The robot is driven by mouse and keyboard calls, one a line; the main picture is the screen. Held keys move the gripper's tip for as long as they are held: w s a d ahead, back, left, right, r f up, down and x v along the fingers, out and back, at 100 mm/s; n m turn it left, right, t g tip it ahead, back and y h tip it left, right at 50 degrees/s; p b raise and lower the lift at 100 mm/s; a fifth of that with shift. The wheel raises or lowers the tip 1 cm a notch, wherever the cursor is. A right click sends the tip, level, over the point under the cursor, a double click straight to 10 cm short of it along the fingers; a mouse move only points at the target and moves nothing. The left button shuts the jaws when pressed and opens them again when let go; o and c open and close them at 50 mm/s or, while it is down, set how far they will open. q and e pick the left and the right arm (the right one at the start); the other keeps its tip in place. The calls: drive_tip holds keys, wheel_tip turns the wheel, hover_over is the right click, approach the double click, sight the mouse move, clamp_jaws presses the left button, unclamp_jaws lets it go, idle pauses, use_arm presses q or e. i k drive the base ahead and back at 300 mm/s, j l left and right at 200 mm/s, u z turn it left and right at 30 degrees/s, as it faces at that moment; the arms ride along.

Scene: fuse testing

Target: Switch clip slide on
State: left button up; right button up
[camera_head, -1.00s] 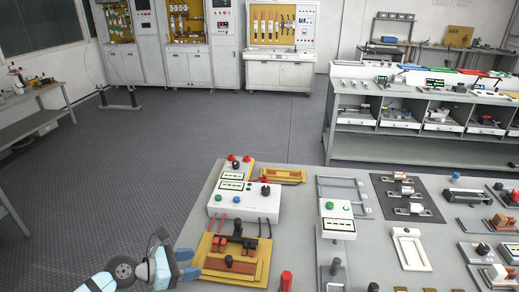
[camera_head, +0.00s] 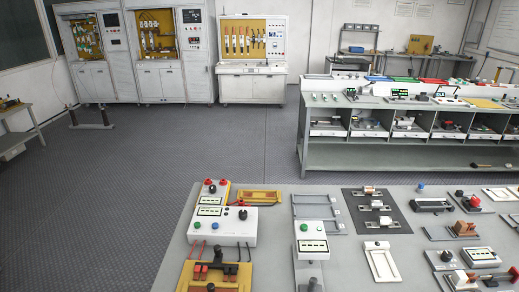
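A yellow board (camera_head: 236,280) with dark upright clips and a reddish-brown bar (camera_head: 209,273) lies at the near left of the grey table, cut off by the bottom edge. I cannot tell for certain which part is the clip slide or how it is set. Behind the board stands a white test box (camera_head: 236,231) with a display, a green button, a blue button and a black knob. Neither of my grippers is in view.
The grey table (camera_head: 175,262) also holds a second white meter box (camera_head: 311,246), a dark board with several cylindrical fuses (camera_head: 397,219) and a white frame (camera_head: 382,262). A long shelved bench (camera_head: 390,158) stands behind.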

sight(216, 264)
drive_tip(key=j+z, duration=0.45)
drive_tip(key=k+j+z, duration=0.2)
drive_tip(key=j+z, duration=0.25)
drive_tip(key=j, duration=0.15)
